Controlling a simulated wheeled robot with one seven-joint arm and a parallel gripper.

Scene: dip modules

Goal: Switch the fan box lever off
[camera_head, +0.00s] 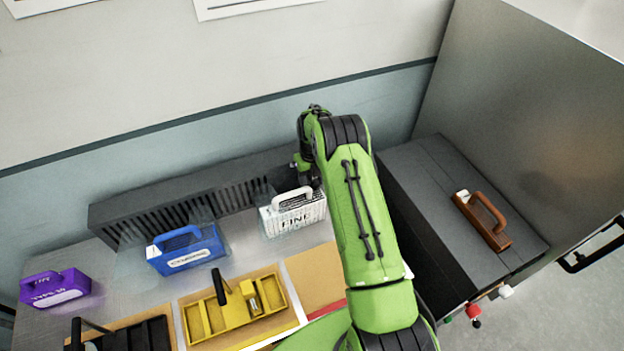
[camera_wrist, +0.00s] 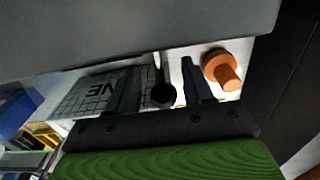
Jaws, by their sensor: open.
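In the wrist view, a thin dark rod with a round black knob (camera_wrist: 163,94), which looks like the lever, stands between the two fingers of my gripper (camera_wrist: 158,88). The gripper is open, with a finger on each side of the rod; I cannot tell whether either touches it. In the head view, my gripper (camera_head: 308,172) is partly hidden by my green arm, at the right end of a dark slotted box (camera_head: 190,200) along the wall, perhaps the fan box. The lever is hidden in that view.
An orange knob (camera_wrist: 224,70) is right of the fingers. A white FINE carrier (camera_head: 293,214) stands just below my gripper. A blue carrier (camera_head: 187,250), purple carrier (camera_head: 55,288) and yellow tray (camera_head: 235,315) lie left. A dark cabinet (camera_head: 440,225) with a brown-handled block (camera_head: 482,220) stands right.

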